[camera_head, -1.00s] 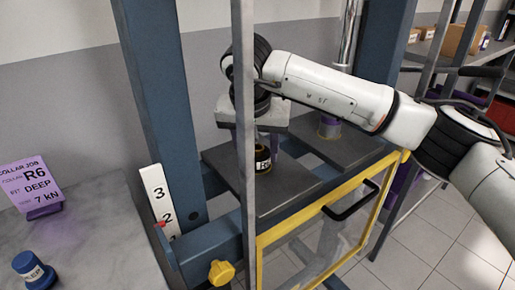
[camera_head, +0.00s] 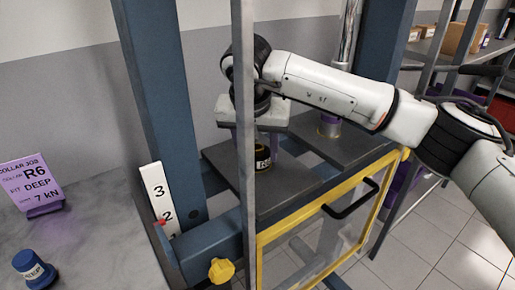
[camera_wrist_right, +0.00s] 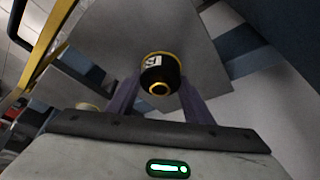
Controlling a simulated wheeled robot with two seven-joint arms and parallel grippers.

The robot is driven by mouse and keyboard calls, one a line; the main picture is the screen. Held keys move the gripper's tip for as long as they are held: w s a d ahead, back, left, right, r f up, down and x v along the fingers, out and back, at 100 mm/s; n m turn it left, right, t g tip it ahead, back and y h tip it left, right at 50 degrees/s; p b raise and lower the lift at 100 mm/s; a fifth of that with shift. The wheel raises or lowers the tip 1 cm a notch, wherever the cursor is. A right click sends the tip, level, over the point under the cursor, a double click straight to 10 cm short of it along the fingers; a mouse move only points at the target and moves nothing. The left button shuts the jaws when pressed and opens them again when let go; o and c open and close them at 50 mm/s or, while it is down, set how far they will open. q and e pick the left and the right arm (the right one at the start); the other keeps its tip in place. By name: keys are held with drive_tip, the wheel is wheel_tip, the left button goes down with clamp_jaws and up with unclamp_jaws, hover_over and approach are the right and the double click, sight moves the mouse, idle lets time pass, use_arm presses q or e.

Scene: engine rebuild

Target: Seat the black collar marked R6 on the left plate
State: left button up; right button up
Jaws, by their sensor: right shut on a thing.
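The black collar (camera_head: 263,157) has a yellow rim and a pale R6 label. In the head view it stands upright at the left plate (camera_head: 285,188), a dark grey slab in the blue press. I cannot tell whether its underside touches the plate. My right gripper (camera_head: 264,143) points down from above, its fingers shut on the collar. In the right wrist view the collar (camera_wrist_right: 160,72) sits between the purple fingers, with the grey plate (camera_wrist_right: 208,55) behind it. A grey upright partly hides the gripper and plate in the head view. My left gripper is not in view.
The right plate (camera_head: 345,150) lies beside the left one under a chrome rod. A yellow-framed guard (camera_head: 305,222) with a black handle stands in front. A purple card (camera_head: 30,185) reads R6, DEEP, 7 kN. A blue-capped piece (camera_head: 32,268) stands on the left bench. A numbered scale (camera_head: 158,195) adjoins the press.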

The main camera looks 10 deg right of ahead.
idle(0.4)
drive_tip(key=o, duration=1.5)
